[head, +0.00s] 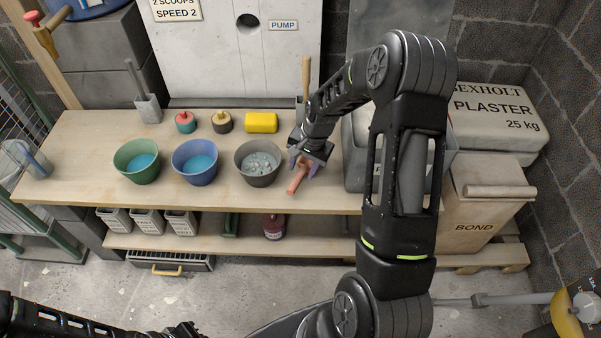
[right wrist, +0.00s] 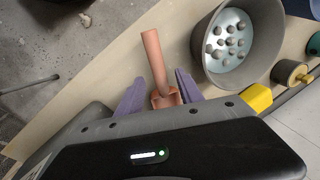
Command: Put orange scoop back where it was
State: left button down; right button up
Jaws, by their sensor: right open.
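The orange scoop (head: 299,178) lies on the wooden bench top, right of the grey bucket, with its handle toward the front edge. It also shows in the right wrist view (right wrist: 154,60), its cup end between my purple fingers. My right gripper (head: 303,168) is open around the scoop's cup end, with a finger on each side; in the right wrist view (right wrist: 160,92) gaps show beside the scoop. My left arm shows at the bottom left of the head view; whether its gripper is open or shut cannot be made out (head: 185,330).
The grey bucket (head: 245,173) with lumpy contents stands close left of my right gripper. Blue (head: 182,176) and green (head: 124,174) buckets stand further left. A yellow block (head: 261,122) lies behind. A grey bin (head: 353,180) stands to the right.

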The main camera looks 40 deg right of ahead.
jog(key=v, duration=0.7)
jog(key=shift+r, duration=0.45)
